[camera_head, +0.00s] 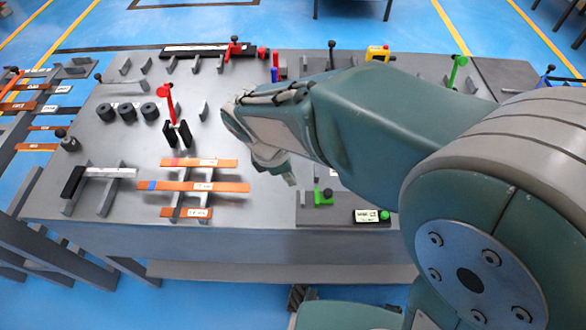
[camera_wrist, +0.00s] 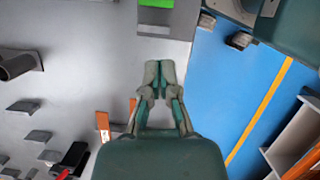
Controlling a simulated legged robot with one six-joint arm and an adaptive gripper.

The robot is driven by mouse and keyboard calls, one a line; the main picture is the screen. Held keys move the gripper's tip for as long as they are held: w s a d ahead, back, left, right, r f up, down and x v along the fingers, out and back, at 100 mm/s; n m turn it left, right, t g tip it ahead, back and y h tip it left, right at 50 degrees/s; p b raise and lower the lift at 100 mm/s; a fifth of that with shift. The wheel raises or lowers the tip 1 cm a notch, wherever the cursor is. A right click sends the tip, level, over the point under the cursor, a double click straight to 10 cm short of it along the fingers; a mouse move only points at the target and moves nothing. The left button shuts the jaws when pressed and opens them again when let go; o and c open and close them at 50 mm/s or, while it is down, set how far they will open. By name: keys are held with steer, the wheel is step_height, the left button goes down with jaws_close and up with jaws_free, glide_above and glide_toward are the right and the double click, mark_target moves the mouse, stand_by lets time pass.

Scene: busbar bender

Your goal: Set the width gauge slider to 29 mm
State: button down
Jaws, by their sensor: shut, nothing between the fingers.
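A small green slider (camera_head: 322,197) stands on a grey plate (camera_head: 325,217) at the bench's front edge in the head view, just right of my gripper. A small display with a label (camera_head: 366,216) and a green knob (camera_head: 385,214) sits to its right. The label and any scale are too small to read. My gripper (camera_head: 290,180) hangs above the bench, partly hidden by my arm. In the wrist view, my gripper (camera_wrist: 158,68) has its fingertips together with nothing between them. A green piece (camera_wrist: 156,3) is cut by the top edge, apart from the fingertips.
Orange bars (camera_head: 195,186) lie on a rack left of my gripper. A red-handled tool (camera_head: 168,100) and dark rollers (camera_head: 150,111) stand behind them. A green-topped lever (camera_head: 458,62) and a yellow box (camera_head: 377,52) are at the back. Blue floor (camera_wrist: 225,80) lies beyond the bench edge.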

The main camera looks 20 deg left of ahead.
mark_target(323, 194)
steer(key=x, duration=0.6)
steer(key=shift+w+d+f, duration=0.1)
steer(key=shift+d+f, duration=0.05)
steer(key=shift+f, duration=0.05)
steer(key=shift+w+d+f, duration=0.1)
steer(key=shift+w+d, duration=0.15)
steer(key=shift+d, duration=0.35)
steer(key=shift+w+d, duration=0.25)
steer(key=shift+d, duration=0.35)
steer(key=shift+w+d+f, duration=0.1)
steer(key=shift+w+d, duration=0.05)
steer(key=shift+d, duration=0.3)
steer(key=shift+w+d, duration=0.25)
steer(key=shift+d, duration=0.45)
steer(key=shift+a, duration=0.15)
